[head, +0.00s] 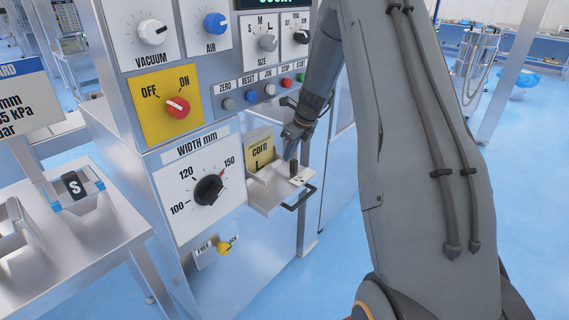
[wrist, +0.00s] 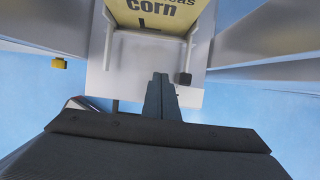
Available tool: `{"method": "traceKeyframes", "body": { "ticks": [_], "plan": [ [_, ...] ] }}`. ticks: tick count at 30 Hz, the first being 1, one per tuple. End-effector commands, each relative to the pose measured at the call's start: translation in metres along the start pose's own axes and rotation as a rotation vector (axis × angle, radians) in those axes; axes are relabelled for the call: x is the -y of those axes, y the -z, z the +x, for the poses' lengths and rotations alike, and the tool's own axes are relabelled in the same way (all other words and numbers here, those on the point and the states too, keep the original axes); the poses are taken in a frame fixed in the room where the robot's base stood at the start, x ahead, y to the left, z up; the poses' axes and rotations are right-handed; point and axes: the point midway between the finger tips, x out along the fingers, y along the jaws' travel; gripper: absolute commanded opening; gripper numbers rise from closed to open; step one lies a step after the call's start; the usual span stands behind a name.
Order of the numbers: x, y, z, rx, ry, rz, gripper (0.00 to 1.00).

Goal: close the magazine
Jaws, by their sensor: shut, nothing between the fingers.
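The magazine (head: 265,197) is a pale drawer standing out from the machine front, with a black bar handle (head: 299,199) at its outer end. A yellow pouch (head: 260,155) labelled "corn" stands upright at its inner end; the pouch also shows in the wrist view (wrist: 157,14). My gripper (head: 291,150) is shut and empty, pointing down over the outer part of the magazine. In the wrist view my closed fingers (wrist: 161,82) lie over the pale magazine (wrist: 130,84). Whether the fingertips touch it is unclear.
The machine front has a width dial (head: 209,190), a red off/on knob (head: 178,107) and a row of small buttons above the magazine. A yellow knob (head: 224,248) is below left. A metal table (head: 75,265) stands at left. Blue floor is open beyond the handle.

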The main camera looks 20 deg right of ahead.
Motion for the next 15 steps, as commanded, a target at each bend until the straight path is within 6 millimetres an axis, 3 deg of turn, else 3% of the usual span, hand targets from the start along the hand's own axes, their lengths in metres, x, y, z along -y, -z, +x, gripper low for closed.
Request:
{"method": "traceKeyframes", "body": {
  "ticks": [6, 15],
  "plan": [
    [0.004, 0.005, -0.018, 0.000, 0.002, 0.001, 0.00],
    [0.051, 0.080, -0.047, -0.001, 0.001, 0.004, 0.00]
  ]
}}
